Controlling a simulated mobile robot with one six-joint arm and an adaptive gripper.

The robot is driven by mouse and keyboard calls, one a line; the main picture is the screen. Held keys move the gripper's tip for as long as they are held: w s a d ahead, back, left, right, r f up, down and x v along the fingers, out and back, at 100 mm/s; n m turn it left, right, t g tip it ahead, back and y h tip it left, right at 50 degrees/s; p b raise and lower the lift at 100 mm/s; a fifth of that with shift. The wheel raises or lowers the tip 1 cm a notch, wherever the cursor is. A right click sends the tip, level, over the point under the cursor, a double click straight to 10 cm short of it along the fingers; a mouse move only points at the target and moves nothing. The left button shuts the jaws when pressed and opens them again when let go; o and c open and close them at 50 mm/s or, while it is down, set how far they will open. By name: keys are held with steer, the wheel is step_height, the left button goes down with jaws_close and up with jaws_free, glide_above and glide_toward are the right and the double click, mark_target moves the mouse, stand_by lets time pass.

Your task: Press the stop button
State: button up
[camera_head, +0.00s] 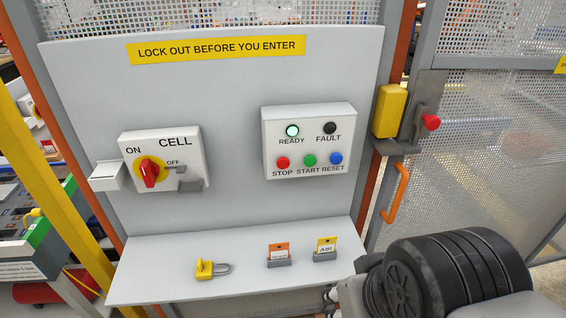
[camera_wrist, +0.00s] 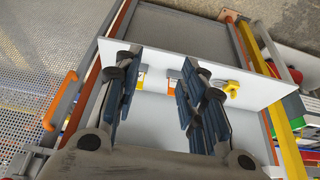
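The red STOP button (camera_head: 283,162) is at the lower left of the white control box (camera_head: 310,118) on the grey panel, in the head view. The green START button (camera_head: 309,160) and blue RESET button (camera_head: 336,158) sit to its right. Above them the READY lamp (camera_head: 292,130) glows green and the FAULT lamp (camera_head: 329,128) is dark. In the wrist view my gripper (camera_wrist: 158,64) is open, its dark fingers apart with nothing held between them. It is over the shelf area, away from the STOP button, which the wrist view does not show.
A CELL switch box (camera_head: 175,143) with a red knob is left on the panel. A yellow padlock (camera_head: 206,268) and two tags, orange (camera_head: 279,250) and yellow (camera_head: 326,245), are on the shelf (camera_head: 150,284). An orange door handle (camera_head: 396,195) is at the right.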

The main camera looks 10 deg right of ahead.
jaws_close()
stand_by(1.4)
